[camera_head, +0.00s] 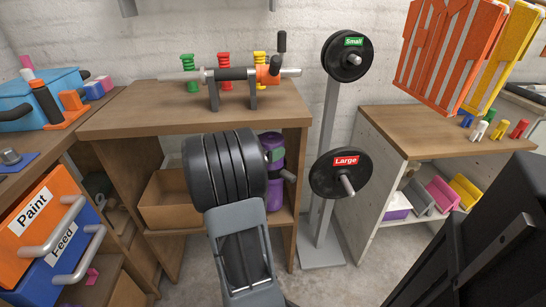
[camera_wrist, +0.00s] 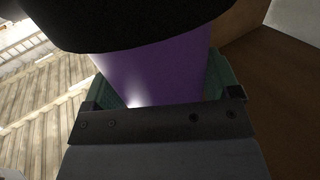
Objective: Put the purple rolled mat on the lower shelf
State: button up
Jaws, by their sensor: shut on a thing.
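The purple rolled mat (camera_head: 272,190) stands about upright in the head view, inside the lower space of the wooden bench, partly hidden behind my arm. In the wrist view the purple mat (camera_wrist: 150,72) fills the space between the green fingers of my gripper (camera_wrist: 160,88). The gripper is shut on the mat. The lower shelf (camera_head: 284,216) is the board below the bench top. The mat's lower end is close above or on this board; I cannot tell whether it touches. A dark shape covers the top of the wrist view.
An open brown box (camera_head: 165,215) sits on the lower shelf to the left. A weight stand with a Large plate (camera_head: 335,175) is close to the right. A bar rack (camera_head: 235,88) is on the bench top (camera_head: 150,118). Paint (camera_head: 35,215) and Feed (camera_head: 75,250) drawers are left.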

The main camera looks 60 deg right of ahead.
jog(key=shift+s+d+f+b, duration=0.1)
jog(key=shift+s+d+b, duration=0.25)
jog(key=shift+d, duration=0.3)
jog(key=shift+f+b, duration=0.9)
jog(key=shift+f, duration=0.9)
jog(key=o, duration=1.4)
jog(key=shift+a, duration=0.1)
